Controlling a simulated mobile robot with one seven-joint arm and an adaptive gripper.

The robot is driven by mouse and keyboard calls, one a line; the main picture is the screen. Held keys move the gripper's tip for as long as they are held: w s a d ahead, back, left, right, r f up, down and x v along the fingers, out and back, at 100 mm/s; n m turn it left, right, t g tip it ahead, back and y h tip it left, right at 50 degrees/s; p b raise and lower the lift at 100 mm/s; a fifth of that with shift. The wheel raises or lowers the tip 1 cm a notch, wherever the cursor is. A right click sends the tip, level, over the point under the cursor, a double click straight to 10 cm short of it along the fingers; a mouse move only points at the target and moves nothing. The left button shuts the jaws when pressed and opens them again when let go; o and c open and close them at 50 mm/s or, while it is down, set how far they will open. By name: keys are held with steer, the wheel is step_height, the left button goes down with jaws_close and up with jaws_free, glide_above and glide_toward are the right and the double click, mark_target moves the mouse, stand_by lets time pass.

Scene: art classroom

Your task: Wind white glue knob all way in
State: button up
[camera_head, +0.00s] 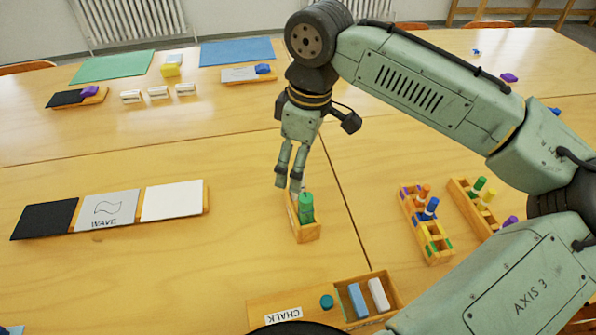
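My gripper (289,182) points down at the back left of a small wooden holder (306,235) near the middle of the table. Its two fingers look slightly apart, but the view does not show whether they are closed on anything. A green glue stick or tube (306,208) stands upright in the holder, just right of and in front of the fingertips. I cannot make out a white glue knob; the fingertips cover the back of the holder.
A chalk box (265,309) with blue and white sticks lies in front. Wooden racks (428,238) of coloured pieces stand right, close to my arm. A row of black, wave-marked and white cards (172,200) lies left. The table between the cards and holder is clear.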

stand_by(0.5)
steer(key=m+p, duration=0.1)
steer(key=m, duration=0.3)
steer(key=shift+r, duration=0.1)
steer(key=m, duration=0.2)
steer(key=shift+m+t+h, duration=0.3)
steer(key=shift+m+t, duration=0.1)
steer(key=shift+f+b, duration=0.55)
steer(key=shift+f, duration=0.7)
steer(key=shift+c, duration=0.2)
steer(key=c, duration=1.5)
